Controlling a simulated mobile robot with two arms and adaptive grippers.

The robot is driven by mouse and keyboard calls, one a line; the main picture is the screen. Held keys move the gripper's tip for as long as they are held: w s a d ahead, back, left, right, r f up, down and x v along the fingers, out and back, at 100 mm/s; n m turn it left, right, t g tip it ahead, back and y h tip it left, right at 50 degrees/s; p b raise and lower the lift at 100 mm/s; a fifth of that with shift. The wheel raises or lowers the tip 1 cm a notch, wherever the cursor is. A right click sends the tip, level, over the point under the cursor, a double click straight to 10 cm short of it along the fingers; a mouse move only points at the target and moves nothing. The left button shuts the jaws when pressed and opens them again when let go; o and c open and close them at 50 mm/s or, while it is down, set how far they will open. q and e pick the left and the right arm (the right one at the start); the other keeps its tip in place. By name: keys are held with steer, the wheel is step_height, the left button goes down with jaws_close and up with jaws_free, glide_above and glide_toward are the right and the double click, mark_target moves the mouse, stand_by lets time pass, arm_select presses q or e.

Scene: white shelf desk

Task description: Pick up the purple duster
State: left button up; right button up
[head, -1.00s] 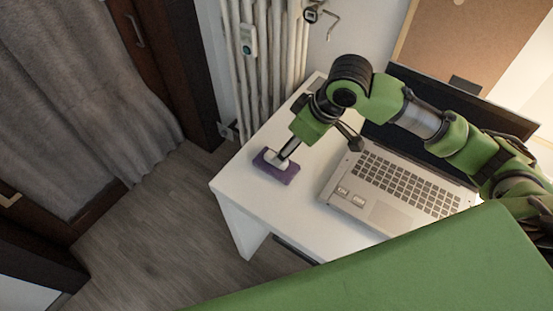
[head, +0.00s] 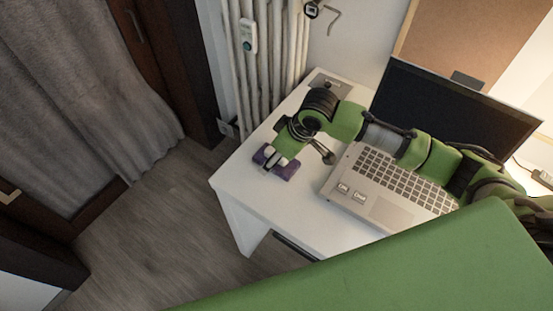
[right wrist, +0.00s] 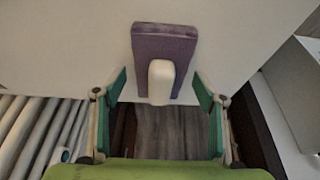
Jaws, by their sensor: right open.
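The purple duster (head: 288,171) lies on the white desk near its left end. In the right wrist view the duster's purple pad (right wrist: 175,32) is ahead of my right gripper, with its pale handle (right wrist: 160,77) pointing back toward me. My right gripper (head: 272,160) is low over the duster and covers part of it in the head view. In the right wrist view the right gripper (right wrist: 160,88) is open, with one finger on each side of the handle and a gap on both sides. My left gripper is not in view.
An open laptop (head: 395,185) stands on the desk to the right, under my right arm. A white radiator (head: 265,60) is behind the desk's left end. The desk's front-left surface (head: 243,187) is bare, up to its edge.

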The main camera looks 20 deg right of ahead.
steer(key=c, duration=1.2)
steer(key=shift+r, duration=0.1)
steer(key=shift+r, duration=0.2)
step_height(320, 180, up, 3)
steer(key=shift+s+a+r, duration=0.15)
steer(key=s+a+r, duration=0.2)
steer(key=s+r, duration=0.1)
steer(key=s, duration=0.1)
steer(key=s+a+r, duration=0.2)
steer(key=s+r, duration=0.1)
steer(key=s, duration=0.1)
steer(key=s+a+r+p, duration=0.1)
steer(key=s+r, duration=0.2)
steer(key=s, duration=0.1)
steer(key=shift+s+a+r, duration=0.1)
steer(key=shift+s+a, duration=0.05)
steer(key=shift+a, duration=0.25)
steer(key=shift+o, duration=0.5)
